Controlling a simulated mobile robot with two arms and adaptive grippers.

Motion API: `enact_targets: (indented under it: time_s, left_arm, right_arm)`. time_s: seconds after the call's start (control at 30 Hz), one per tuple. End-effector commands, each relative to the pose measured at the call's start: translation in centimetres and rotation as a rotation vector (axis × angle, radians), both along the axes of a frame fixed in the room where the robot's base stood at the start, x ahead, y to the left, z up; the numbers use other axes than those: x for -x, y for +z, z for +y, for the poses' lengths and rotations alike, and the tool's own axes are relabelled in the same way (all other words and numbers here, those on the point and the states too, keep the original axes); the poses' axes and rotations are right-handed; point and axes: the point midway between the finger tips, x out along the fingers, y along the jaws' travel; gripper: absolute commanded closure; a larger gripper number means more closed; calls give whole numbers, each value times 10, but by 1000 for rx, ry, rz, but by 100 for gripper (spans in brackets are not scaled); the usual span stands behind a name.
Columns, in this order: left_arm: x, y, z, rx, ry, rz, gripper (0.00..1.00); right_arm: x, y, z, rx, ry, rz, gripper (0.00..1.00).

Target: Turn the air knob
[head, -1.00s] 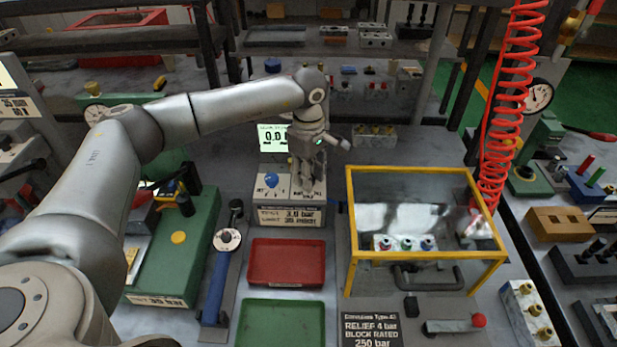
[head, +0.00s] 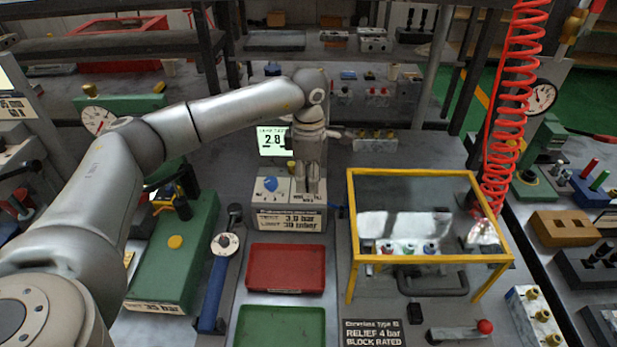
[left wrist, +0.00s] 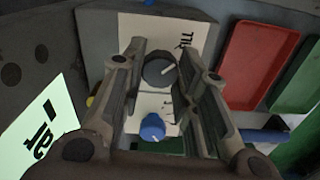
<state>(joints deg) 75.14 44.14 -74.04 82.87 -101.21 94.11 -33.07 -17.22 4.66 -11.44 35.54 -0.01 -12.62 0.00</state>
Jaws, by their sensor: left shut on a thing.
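A pale control box (head: 262,190) stands mid-bench with a blue knob (head: 270,184) on its left. My left gripper (head: 309,188) reaches down onto the right part of its top. In the left wrist view, my left gripper's fingers (left wrist: 172,88) stand either side of a dark round knob (left wrist: 158,70) with a pale pointer line, and are shut on it. I take this for the air knob; its label is partly hidden. The blue knob (left wrist: 152,127) is outside the grip. A lit display (head: 272,141) behind the box reads about 2.8. My right gripper is not in view.
A yellow-framed clear guard (head: 430,260) stands right of the box over small blocks. A red tray (head: 286,268) and a green tray (head: 281,327) lie in front. A blue-handled tool (head: 214,290) and green block (head: 178,250) are at left. A red coiled hose (head: 508,110) hangs at right.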

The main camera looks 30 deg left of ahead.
Motion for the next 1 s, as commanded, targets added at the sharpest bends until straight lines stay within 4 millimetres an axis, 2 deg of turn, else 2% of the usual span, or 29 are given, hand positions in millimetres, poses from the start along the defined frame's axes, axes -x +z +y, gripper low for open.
enact_targets:
  time_s: [0.33, 0.37, 0.53, 0.87, 1.0]
  left_arm:
    - [-2, 2, 0, 1, 6, -7, 96]
    - [-2, 2, 0, 1, 6, -7, 70]
    - [-1, 2, 0, 1, 5, -5, 49]
    - [-1, 2, 0, 0, 3, -2, 49]
    - [-2, 16, 0, 1, 3, -6, 49]
  right_arm:
    - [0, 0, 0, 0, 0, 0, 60]
    - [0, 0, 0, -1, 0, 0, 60]
    - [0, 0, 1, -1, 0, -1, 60]
    - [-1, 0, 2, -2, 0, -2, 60]
    - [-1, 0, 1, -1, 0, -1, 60]
